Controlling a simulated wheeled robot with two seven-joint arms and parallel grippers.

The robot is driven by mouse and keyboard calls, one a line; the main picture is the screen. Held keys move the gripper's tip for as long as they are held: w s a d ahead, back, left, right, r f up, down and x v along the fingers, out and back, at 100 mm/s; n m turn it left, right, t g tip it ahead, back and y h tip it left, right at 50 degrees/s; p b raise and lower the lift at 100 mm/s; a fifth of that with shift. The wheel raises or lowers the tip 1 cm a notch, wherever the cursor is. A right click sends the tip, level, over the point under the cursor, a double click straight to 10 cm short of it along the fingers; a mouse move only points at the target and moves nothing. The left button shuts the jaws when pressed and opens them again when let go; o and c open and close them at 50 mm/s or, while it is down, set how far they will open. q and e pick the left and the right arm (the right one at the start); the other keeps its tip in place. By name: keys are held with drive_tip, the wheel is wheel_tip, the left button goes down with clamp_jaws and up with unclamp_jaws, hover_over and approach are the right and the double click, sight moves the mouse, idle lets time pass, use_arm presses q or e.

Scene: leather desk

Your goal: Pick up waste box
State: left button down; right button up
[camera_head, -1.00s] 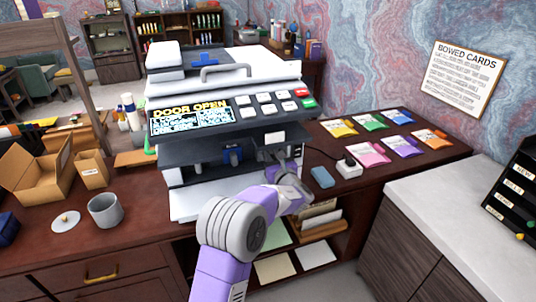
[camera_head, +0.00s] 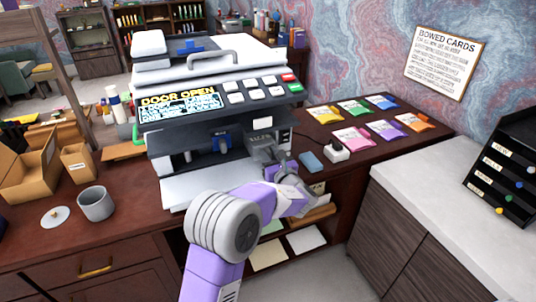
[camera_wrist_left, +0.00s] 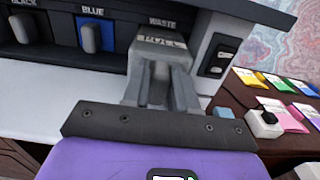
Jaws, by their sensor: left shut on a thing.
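The waste box (camera_head: 262,143) is a grey block in the right bay of the copier's open front. In the left wrist view, the box (camera_wrist_left: 161,45) has a label reading PULL and sits just under the word WASTE. My left gripper (camera_head: 280,168) is shut on the front of the box; its fingers (camera_wrist_left: 160,92) show on both sides of it in the wrist view. The box's rear is hidden inside the copier (camera_head: 215,68). My right gripper is not in view.
Left of the box are a blue cartridge (camera_wrist_left: 92,36) and a black one (camera_wrist_left: 24,28). A grey cup (camera_head: 96,204) and an open carton (camera_head: 28,172) stand at left.

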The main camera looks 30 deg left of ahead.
use_arm(q)
drive_tip(key=c, duration=0.8)
unclamp_jaws()
drive_tip(key=p+v, duration=0.1)
drive_tip(key=v, duration=0.6)
drive_tip(key=shift+s+d, duration=0.2)
